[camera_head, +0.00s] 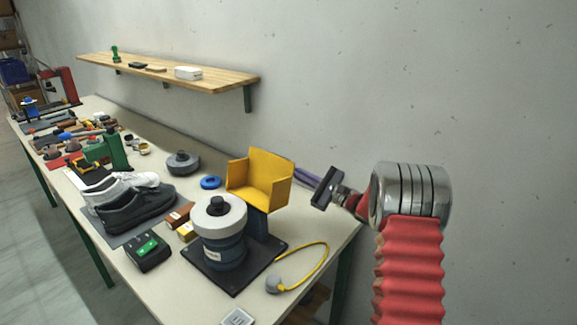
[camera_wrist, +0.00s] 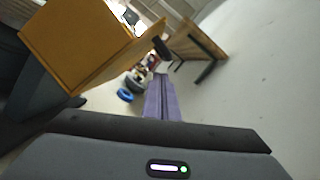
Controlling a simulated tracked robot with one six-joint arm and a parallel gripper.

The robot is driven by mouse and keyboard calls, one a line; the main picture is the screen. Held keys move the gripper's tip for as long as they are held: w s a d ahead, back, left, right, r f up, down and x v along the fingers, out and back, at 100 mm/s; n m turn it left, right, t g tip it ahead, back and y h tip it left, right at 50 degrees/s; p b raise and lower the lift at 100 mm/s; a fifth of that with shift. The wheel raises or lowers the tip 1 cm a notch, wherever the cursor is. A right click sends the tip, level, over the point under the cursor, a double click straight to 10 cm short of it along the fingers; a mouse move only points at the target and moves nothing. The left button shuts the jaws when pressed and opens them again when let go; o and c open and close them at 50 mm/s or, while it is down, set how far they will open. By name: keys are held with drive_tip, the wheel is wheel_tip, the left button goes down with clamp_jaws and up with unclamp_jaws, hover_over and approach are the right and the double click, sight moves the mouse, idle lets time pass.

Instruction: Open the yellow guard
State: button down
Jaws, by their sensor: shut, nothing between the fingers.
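The yellow guard (camera_head: 260,183) is a hollow, box-like cover on a dark post of the machine. It stands upright behind the blue-grey drum (camera_head: 222,245), and the drum's pale top is uncovered. The guard also fills the upper left of the wrist view (camera_wrist: 80,40). My gripper (camera_head: 299,171) is just right of the guard, its purple fingers shut and empty. The fingers show in the middle of the wrist view (camera_wrist: 160,78), right of the guard with a gap in the picture. I cannot tell whether they touch it.
The machine's dark base plate (camera_head: 215,280) stands on the long table (camera_head: 165,305). A yellow cable (camera_head: 318,262) curls at its right. A wooden shelf (camera_head: 215,78) hangs above.

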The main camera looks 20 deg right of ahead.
drive_tip(key=v, duration=0.9)
drive_tip(key=shift+r, duration=0.1)
